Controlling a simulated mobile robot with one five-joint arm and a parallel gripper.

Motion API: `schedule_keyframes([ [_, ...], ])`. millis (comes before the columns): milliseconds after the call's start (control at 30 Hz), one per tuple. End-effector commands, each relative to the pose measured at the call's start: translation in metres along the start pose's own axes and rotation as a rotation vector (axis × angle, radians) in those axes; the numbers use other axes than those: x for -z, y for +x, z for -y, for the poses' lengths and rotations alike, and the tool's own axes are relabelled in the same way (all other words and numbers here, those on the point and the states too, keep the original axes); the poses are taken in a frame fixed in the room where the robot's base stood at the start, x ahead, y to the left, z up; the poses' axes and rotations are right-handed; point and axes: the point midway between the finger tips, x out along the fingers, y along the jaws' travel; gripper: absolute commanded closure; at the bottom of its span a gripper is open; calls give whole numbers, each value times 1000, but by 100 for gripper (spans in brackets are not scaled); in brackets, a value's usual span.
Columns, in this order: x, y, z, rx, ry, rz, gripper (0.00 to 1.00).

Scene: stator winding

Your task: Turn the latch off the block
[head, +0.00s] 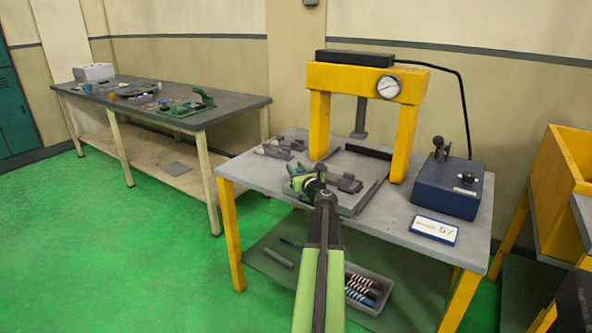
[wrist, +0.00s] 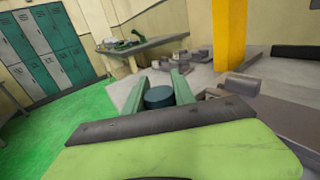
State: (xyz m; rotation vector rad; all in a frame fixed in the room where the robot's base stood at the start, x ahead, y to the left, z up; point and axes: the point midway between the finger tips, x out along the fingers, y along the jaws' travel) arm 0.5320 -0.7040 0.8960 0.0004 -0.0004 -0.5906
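My gripper (head: 308,180) is low over the left part of the press table, at the end of my green arm. In the wrist view my two green fingers (wrist: 159,88) stand apart, with a dark teal round knob (wrist: 159,97) between them. I cannot tell whether either finger touches the knob, or whether it belongs to the latch. A grey block-like fixture (head: 346,183) lies just right of my gripper in the head view; dark grey parts (wrist: 240,84) show right of the fingers in the wrist view. The latch is not clearly distinguishable.
The yellow press frame (head: 403,140) with a gauge (head: 388,87) stands behind the fixture. A blue control box (head: 447,190) and a sign (head: 435,230) are on the right. Small grey parts (head: 278,148) lie at the back left. A tray of coils (head: 368,290) sits below.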

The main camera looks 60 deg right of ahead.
Motion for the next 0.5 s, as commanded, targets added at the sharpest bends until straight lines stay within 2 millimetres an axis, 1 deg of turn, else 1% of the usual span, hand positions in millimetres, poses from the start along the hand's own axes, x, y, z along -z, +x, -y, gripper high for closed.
schedule_keyframes([
  [33, 0, 0, 1, 1, 0, 0, 91],
  [100, 0, 0, 1, 2, 0, 0, 100],
  [500, 0, -1, 3, 4, -1, 0, 100],
])
